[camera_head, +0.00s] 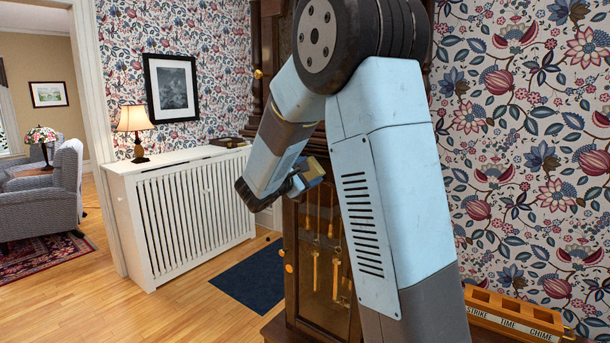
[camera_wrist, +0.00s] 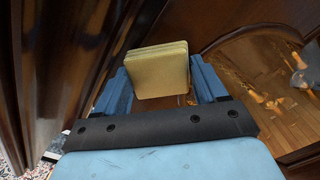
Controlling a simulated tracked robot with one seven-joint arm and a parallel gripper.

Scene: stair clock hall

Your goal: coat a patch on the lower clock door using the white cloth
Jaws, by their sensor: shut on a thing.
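My gripper (camera_head: 298,182) is shut on a square, layered tan pad (camera_wrist: 158,70), which sits between the two blue fingers. The pad is yellowish, not plainly white; I cannot tell if it is the folded cloth. It also shows small in the head view (camera_head: 314,170). The lower clock door (camera_head: 290,225) is dark wood with glass, and brass parts hang behind it. My arm hides much of the clock. In the wrist view the door's arched frame (camera_wrist: 238,36) is at the right. I cannot tell whether the pad touches the door.
A white radiator cover (camera_head: 190,210) with a lamp (camera_head: 133,124) stands left of the clock. A dark blue mat (camera_head: 250,277) lies on the wood floor. A wooden tray with lettered labels (camera_head: 515,318) is at the lower right. Floor at the left is open.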

